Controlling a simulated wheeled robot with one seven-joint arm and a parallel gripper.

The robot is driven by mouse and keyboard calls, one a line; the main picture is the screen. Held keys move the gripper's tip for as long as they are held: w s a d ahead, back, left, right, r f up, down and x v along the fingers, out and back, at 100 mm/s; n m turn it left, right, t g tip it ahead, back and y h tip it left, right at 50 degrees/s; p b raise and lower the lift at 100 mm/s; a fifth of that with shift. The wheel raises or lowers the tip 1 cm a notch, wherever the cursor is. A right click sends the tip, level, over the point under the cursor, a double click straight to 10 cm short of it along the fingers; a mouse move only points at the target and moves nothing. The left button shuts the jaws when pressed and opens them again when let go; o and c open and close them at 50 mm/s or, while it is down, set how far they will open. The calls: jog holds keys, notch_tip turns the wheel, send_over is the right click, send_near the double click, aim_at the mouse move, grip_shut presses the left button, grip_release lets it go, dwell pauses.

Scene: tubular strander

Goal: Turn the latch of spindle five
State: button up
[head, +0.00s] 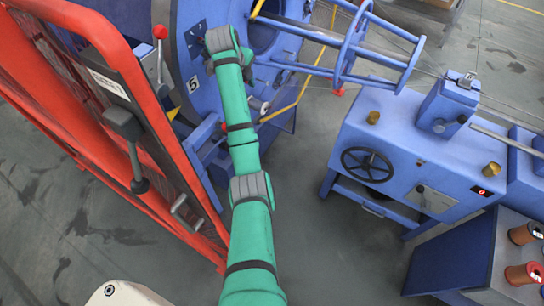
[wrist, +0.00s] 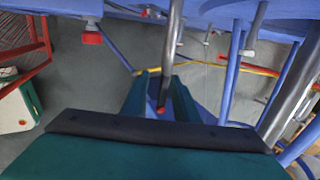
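The blue strander body (head: 190,20) stands at the top of the head view. In the wrist view the two dark green fingers of my gripper (wrist: 161,100) stand apart. A grey rod with a red tip (wrist: 162,109) reaches down between them. It looks like a latch handle, but I cannot tell whether it is spindle five's latch or whether the fingers touch it. In the head view my arm hides the gripper and the latch.
An open red guard frame (head: 125,75) stands close left of my arm. A lever with a red knob (head: 160,32) rises beside it. A blue tubular cage (head: 345,50) and yellow rails (head: 312,70) lie right. A blue machine with a handwheel (head: 367,164) stands farther right. Grey floor between is clear.

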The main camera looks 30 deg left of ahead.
jog(key=a+m+t+y, duration=0.4)
jog(key=a+y, duration=0.3)
jog(key=y, duration=0.9)
jog(key=w+v, duration=0.1)
jog(key=v, duration=0.9)
jog(key=s+d+f+n+t+h, duration=0.4)
jog(key=s+d+f+h, duration=0.4)
jog(key=s+d+f, duration=0.6)
jog(key=shift+s+d+f+n+t+h, duration=0.3)
jog(key=shift+d+f+t, duration=0.3)
jog(key=shift+d+f, duration=1.3)
jog(key=shift+d+r, duration=0.3)
